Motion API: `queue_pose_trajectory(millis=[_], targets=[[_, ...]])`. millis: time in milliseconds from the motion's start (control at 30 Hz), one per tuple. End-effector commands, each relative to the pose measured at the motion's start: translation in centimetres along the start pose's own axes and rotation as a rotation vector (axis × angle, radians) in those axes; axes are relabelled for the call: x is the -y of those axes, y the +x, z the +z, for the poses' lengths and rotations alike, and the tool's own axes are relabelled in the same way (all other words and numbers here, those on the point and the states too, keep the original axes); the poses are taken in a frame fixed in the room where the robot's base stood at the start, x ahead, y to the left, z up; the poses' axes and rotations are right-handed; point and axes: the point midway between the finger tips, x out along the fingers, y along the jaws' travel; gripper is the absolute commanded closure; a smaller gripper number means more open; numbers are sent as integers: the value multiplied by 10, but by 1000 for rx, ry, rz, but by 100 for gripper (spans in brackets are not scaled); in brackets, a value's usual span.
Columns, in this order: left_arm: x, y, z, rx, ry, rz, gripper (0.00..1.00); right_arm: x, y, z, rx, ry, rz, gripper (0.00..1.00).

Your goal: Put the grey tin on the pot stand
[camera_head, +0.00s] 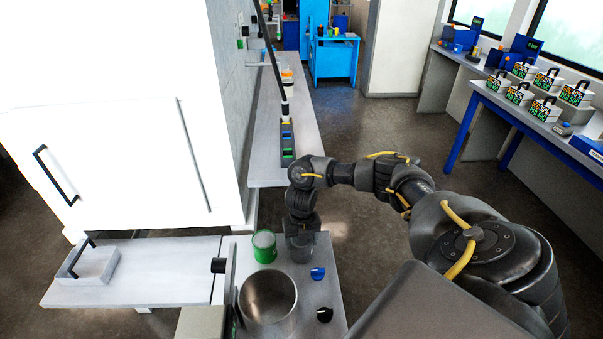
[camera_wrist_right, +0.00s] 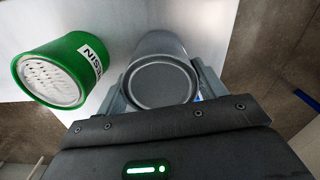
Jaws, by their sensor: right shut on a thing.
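The grey tin (camera_wrist_right: 162,80) is held between the fingers of my right gripper (camera_wrist_right: 160,88) in the right wrist view. In the head view the tin (camera_head: 302,253) shows under my right gripper (camera_head: 302,238), at the bench's far right edge. I cannot tell whether it touches the bench. I cannot make out a pot stand for certain. My left gripper is not in view.
A green tin (camera_head: 264,250) stands just left of the grey tin; it also shows in the wrist view (camera_wrist_right: 50,70). A steel pot (camera_head: 250,310) stands nearer. A blue piece (camera_head: 318,273) and a black piece (camera_head: 325,314) lie right of it.

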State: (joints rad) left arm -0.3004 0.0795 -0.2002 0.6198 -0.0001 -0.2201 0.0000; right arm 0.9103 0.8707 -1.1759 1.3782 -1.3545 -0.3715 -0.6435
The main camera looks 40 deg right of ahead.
Motion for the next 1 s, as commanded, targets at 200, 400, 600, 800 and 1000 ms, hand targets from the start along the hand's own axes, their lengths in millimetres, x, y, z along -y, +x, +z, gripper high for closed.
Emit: queue_pose_trajectory(millis=[200,400,600,800,1000], targets=[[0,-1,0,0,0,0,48,0,4,0,1,-1,0,55],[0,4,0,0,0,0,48,0,9,0,1,0,0,55],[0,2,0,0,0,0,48,0,8,0,1,-1,0,8],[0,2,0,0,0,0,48,0,7,0,1,-1,0,8],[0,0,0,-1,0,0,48,-1,-4,1,2,-2,2,8]])
